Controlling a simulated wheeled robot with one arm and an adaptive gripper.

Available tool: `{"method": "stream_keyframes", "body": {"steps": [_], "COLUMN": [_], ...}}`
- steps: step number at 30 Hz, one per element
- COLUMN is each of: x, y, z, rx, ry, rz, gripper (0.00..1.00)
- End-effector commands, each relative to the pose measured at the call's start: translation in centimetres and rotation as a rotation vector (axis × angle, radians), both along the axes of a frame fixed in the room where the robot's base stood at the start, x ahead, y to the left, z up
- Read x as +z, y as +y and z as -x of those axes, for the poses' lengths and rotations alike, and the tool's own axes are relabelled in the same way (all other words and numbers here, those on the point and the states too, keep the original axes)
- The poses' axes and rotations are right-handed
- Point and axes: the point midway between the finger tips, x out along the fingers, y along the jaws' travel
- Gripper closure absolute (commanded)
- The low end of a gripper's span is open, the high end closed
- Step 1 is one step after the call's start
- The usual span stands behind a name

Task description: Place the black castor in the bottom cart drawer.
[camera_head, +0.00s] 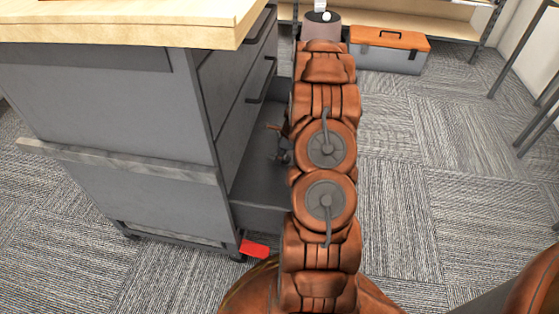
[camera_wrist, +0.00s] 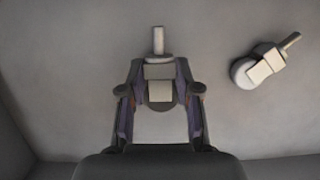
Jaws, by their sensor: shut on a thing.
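The cart's bottom drawer (camera_head: 262,190) is pulled open on the cart's right side. My gripper (camera_wrist: 159,76) is shut on a castor (camera_wrist: 158,32) in the wrist view, with a finger on each side of it. The castor has a grey stem, a pale plate and a darker wheel partly hidden behind the plate. The grey surface beyond it appears to be the drawer floor; I cannot tell if the castor touches it. In the head view my gripper (camera_head: 284,150) is small and dark inside the drawer opening, and the castor cannot be made out.
A second castor (camera_wrist: 244,74) with a light wheel lies to the right in the wrist view. The grey cart (camera_head: 120,100) has a wooden top (camera_head: 130,22). A red piece (camera_head: 254,249) is by its wheel. An orange-lidded toolbox (camera_head: 390,50) stands behind; carpet at right is clear.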

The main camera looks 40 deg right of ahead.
Motion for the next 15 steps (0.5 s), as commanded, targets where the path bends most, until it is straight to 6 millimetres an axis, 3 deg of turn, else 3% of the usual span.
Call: {"method": "stream_keyframes", "body": {"steps": [1, 4, 15], "x": [-1.15, -2.02, -2.01], "y": [0.06, 0.06, 0.06], "z": [0.03, 0.03, 0.00], "rx": [0.000, 0.000, 0.001], "ry": [0.002, 0.001, 0.000], "rz": [-0.003, -0.002, -0.002], "gripper": [1.00, 1.00, 1.00]}}
